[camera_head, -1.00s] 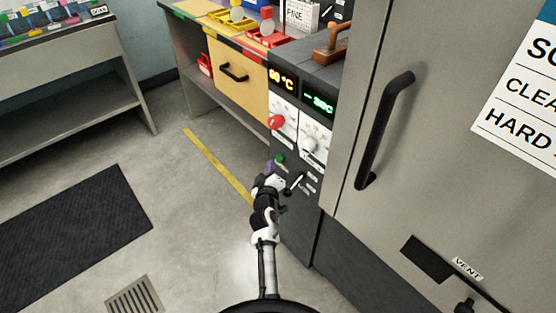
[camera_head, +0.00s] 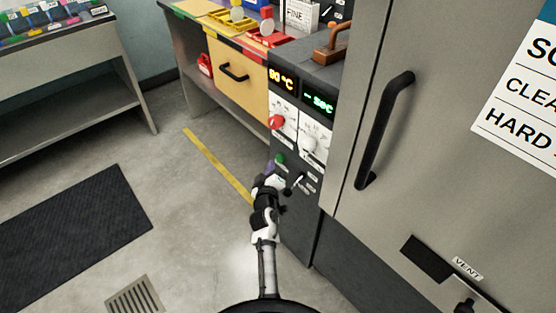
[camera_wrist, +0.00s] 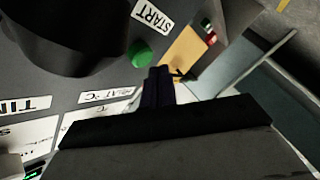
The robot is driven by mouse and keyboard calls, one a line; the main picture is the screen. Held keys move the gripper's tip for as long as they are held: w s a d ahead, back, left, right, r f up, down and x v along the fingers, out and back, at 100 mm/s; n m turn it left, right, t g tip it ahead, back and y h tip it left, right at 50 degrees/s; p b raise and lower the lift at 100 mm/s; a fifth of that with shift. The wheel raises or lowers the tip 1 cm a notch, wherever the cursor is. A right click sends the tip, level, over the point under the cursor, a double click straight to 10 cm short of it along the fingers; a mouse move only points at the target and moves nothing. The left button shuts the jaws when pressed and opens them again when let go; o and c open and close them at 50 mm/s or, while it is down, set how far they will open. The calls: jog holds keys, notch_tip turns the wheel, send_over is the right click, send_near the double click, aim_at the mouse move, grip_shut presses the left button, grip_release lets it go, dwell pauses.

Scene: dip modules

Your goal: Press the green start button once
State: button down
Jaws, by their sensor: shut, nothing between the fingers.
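The green start button (camera_head: 280,159) is on the dark front panel of the machine, below the red and white knobs. In the wrist view it is a round green button (camera_wrist: 139,54) beside a white START label (camera_wrist: 152,17). My gripper (camera_head: 270,168) is shut and empty, just left of and below the button in the head view. In the wrist view the closed fingertips (camera_wrist: 158,74) point close beside the button. I see no clear contact, and the exact gap is hard to judge.
The panel has a red knob (camera_head: 277,121), a white knob (camera_head: 309,145) and a toggle switch (camera_head: 297,182). Above them are an orange temperature display (camera_head: 282,79) and a green seconds display (camera_head: 318,103). A large grey door with a black handle (camera_head: 384,130) stands right.

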jog(key=shift+d, duration=0.1)
dwell(0.5)
jog(key=shift+w+d, duration=0.25)
jog(key=shift+w+d+p, duration=0.35)
jog(key=shift+d+p, duration=0.05)
jog(key=shift+d, duration=0.15)
dwell(1.0)
jog(key=shift+a, duration=0.1)
jog(key=shift+s+a+b, duration=0.55)
jog(key=shift+s+a, duration=0.05)
jog(key=shift+a, duration=0.15)
jog(key=s+a+b, duration=0.1)
jog(key=a, duration=0.1)
jog(key=s+a+b, duration=0.2)
dwell(0.4)
